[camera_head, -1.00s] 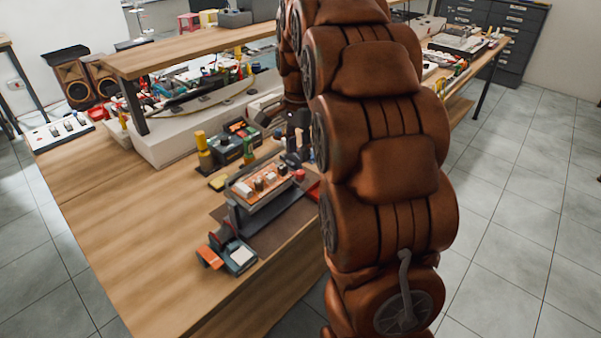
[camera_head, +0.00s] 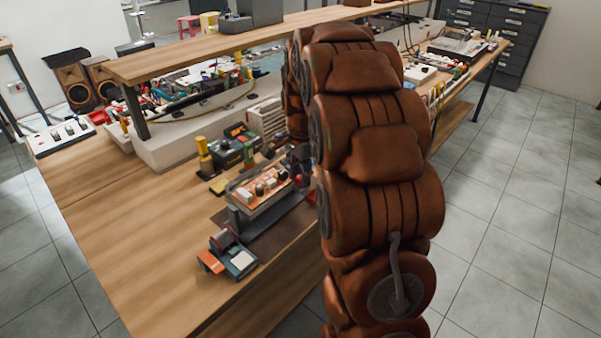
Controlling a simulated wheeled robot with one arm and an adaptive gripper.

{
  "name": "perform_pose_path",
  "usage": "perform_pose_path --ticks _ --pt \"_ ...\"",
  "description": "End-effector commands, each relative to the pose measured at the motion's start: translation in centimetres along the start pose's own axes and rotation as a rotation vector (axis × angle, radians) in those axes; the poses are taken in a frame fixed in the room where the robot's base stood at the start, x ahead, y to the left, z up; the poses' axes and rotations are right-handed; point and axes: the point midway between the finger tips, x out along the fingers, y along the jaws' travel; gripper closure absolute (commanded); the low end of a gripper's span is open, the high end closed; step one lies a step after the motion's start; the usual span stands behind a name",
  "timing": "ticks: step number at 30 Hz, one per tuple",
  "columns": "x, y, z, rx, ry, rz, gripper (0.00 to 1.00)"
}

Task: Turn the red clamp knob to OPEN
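A grey fixture (camera_head: 235,215) with an orange board and several pale and dark blocks stands on a dark mat on the wooden bench. A small red part (camera_head: 298,178) shows at its right end, partly covered; it may be the red clamp knob, and its setting and any OPEN mark are too small to read. My brown arm reaches from the lower right, with my dark gripper (camera_head: 300,164) pointing down at the fixture's right end, close to the red part. The fingers are small and partly hidden, so I cannot tell whether they are open or touch anything.
Left of the fixture, a small orange and grey device (camera_head: 228,256) lies near the bench's front edge. Behind are a dark box-like instrument (camera_head: 236,152) and a yellow post (camera_head: 203,157). An upper shelf (camera_head: 230,43) overhangs the back. The bench's left front is clear.

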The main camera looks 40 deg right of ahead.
Motion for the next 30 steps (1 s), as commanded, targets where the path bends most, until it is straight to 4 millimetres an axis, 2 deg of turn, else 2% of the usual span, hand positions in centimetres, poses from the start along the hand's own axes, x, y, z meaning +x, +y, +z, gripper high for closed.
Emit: perform_pose_path --ticks 8,18,30 --pt "0.12 0.02 0.02 0.000 0.000 0.000 0.64" --pt "0.11 0.03 0.03 0.000 0.000 0.000 1.00" --pt "0.19 -0.02 0.02 -0.039 -0.001 -0.001 1.00"
